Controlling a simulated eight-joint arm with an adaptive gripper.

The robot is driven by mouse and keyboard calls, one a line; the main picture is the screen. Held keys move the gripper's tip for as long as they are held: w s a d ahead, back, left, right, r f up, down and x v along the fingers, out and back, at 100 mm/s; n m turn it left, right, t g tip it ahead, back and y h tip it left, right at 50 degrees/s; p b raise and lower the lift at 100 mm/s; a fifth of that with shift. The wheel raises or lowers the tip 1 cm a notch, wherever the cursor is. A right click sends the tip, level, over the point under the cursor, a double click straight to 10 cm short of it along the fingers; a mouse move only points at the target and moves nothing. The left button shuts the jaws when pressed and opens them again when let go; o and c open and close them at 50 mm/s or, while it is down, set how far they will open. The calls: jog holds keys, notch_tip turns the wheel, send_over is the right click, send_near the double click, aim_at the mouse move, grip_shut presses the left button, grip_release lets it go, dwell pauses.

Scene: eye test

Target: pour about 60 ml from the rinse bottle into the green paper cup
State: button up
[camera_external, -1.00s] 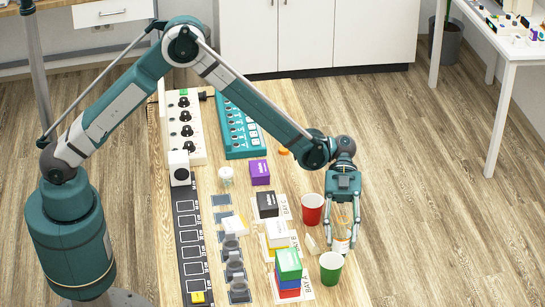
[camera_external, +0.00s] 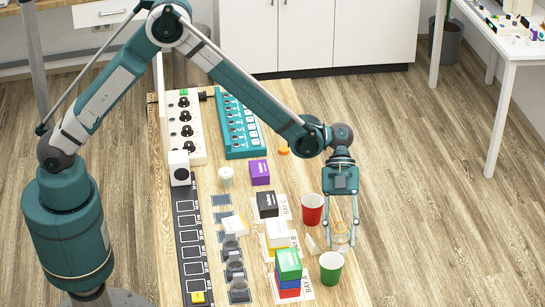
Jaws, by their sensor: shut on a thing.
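The rinse bottle (camera_external: 341,239), small and clear with a pale label and some orange on it, is between the fingers of my gripper (camera_external: 342,226). The gripper points down and is shut on the bottle. The fingers partly cover the bottle, and its tilt and the level inside are too small to tell. The green paper cup (camera_external: 331,268) stands upright on the table, just in front of the bottle and slightly left of it. Its white inside shows, but I cannot tell whether it holds liquid.
A red cup (camera_external: 312,209) stands behind and left of the gripper. Stacked blocks topped with green (camera_external: 288,263) stand left of the green cup. A black block (camera_external: 267,204) and a purple block (camera_external: 260,172) lie farther back. The table's right edge is close by.

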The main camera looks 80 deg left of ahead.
aim_at(340, 222)
jog(key=shift+s+d+r+y+p, duration=0.15)
jog(key=shift+d+y+p, duration=0.05)
jog(key=shift+y+p, duration=0.35)
jog(key=y+p, duration=0.1)
jog(key=r+t+p, duration=0.1)
jog(key=shift+s+d+r+y+p, duration=0.15)
jog(key=shift+d+r+y+p, duration=0.05)
jog(key=shift+d+y+p, duration=0.15)
jog(key=shift+a+f+m+t+y+p, duration=0.15)
jog(key=shift+f+m+t+y+p, duration=0.2)
jog(key=shift+t+y+p, duration=0.35)
jog(key=y, duration=0.1)
jog(key=t+y+p, duration=0.1)
jog(key=a+y+p, duration=0.1)
jog(key=shift+w+f+m, duration=0.1)
jog(key=shift+w+m, duration=0.15)
jog(key=shift+w, duration=0.1)
jog(key=shift+r+t+y+p, duration=0.5)
jog(key=shift+r+y+p, duration=0.1)
jog(key=shift+y, duration=0.1)
jog(key=shift+s+d+r+t+y+b, duration=0.1)
jog(key=shift+d+r+t+y+b, duration=0.25)
jog(key=shift+y, duration=0.35)
jog(key=shift+r+t+y, duration=0.25)
jog(key=shift+r+y, duration=0.05)
jog(key=shift+r+m+t+y+b, duration=0.3)
jog(key=shift+r+t+y+b, duration=0.15)
jog(key=shift+r+y, duration=0.2)
jog(key=shift+a, duration=0.2)
